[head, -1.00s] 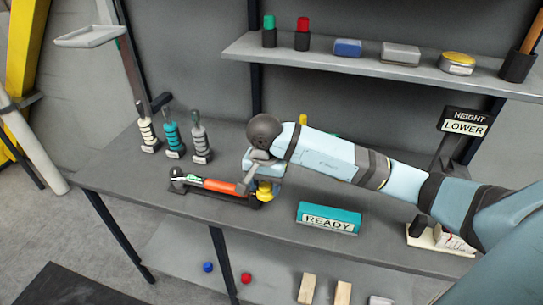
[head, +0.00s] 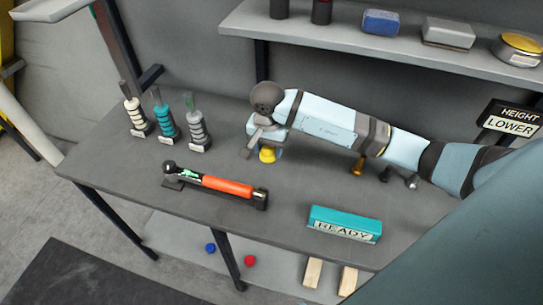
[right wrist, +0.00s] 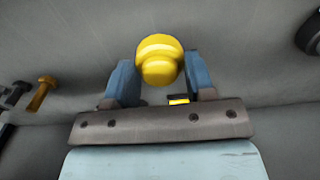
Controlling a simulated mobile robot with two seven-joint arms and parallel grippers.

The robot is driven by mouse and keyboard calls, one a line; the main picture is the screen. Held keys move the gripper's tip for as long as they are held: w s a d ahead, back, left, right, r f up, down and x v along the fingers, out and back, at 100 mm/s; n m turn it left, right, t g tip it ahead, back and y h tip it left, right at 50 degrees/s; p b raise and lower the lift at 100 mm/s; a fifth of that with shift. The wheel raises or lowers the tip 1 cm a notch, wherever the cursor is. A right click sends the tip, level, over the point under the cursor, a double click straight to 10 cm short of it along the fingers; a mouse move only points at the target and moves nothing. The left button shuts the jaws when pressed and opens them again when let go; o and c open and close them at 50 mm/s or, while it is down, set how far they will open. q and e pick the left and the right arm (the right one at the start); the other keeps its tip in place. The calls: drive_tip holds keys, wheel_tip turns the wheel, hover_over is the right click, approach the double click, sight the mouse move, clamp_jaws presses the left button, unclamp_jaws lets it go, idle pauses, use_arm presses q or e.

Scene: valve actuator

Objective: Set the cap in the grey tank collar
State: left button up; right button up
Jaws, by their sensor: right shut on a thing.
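My right gripper (head: 266,147) is shut on a yellow rounded piece (head: 267,156), which seems to be the cap. In the right wrist view the yellow piece (right wrist: 159,60) sits between the two blue fingers (right wrist: 160,82). It is held over the bench, behind the orange-handled tool; its height above the bench is hard to tell. The grey stacked ringed post (head: 197,132) stands at the left of the bench, well away from the gripper. I cannot tell whether it is the grey tank, and no collar is clearly seen. My left gripper is out of view.
A cream post (head: 135,117) and a teal post (head: 166,124) stand left of the grey one. The orange-handled tool (head: 226,186) lies on a dark stand in front. A teal READY block (head: 345,222) sits nearer the front edge. A brass fitting (head: 357,167) stands under my arm.

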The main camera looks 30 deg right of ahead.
sight(269, 169)
drive_tip(key=shift+f+p, duration=0.3)
drive_tip(key=shift+f, duration=2.45)
drive_tip(key=shift+f, duration=0.2)
drive_tip(key=o, duration=0.9)
drive_tip(key=shift+r, duration=0.1)
drive_tip(key=shift+r, duration=0.1)
